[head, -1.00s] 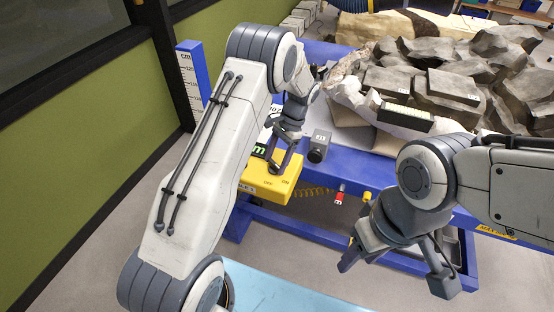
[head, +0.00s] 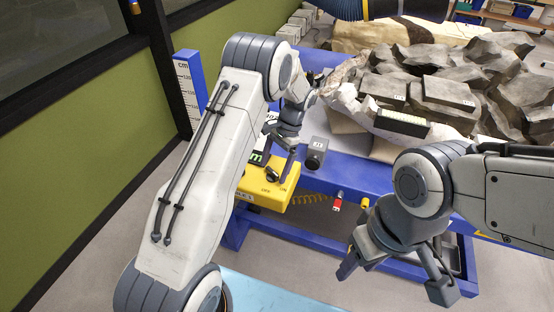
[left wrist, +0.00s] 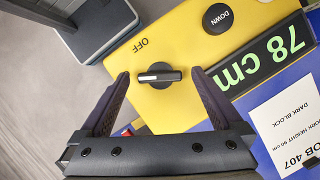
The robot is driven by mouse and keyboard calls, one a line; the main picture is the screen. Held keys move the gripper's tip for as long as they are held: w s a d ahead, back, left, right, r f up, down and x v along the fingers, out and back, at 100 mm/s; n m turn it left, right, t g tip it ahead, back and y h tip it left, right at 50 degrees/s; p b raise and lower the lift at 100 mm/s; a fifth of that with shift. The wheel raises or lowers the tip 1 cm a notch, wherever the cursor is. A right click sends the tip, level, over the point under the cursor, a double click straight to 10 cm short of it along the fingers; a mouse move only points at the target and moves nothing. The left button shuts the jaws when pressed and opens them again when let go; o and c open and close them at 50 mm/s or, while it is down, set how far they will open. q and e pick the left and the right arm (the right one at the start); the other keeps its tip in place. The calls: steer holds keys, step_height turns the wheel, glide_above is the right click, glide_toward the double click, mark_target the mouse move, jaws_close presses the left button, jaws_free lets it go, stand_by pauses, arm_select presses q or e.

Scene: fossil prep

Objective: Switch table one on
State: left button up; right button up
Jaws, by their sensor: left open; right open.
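The yellow control box (head: 262,186) sits on the front edge of a blue table (head: 365,178), with OFF and ON markings. In the left wrist view its black rotary knob (left wrist: 160,76) has a white mark at its left end, and OFF is printed above left of it. A black DOWN button (left wrist: 217,18) and a green 78 cm display (left wrist: 262,60) are beside it. My left gripper (head: 282,165) is open over the box; in its wrist view its fingers (left wrist: 160,80) stand either side of the knob, apart from it. My right gripper (head: 393,280) is open and empty in front of the table.
Grey rock blocks (head: 450,95) cover the table behind. A small grey device (head: 316,153) stands right of the left gripper. A red-tipped fitting (head: 338,201) is on the table's front edge. A blue hose (head: 390,8) hangs at the top. A job card (left wrist: 290,125) lies beside the display.

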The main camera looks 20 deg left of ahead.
arm_select(q)
steer(key=b+v, duration=0.2)
steer(key=v, duration=0.8)
steer(key=shift+r, duration=0.15)
steer(key=shift+d, duration=0.1)
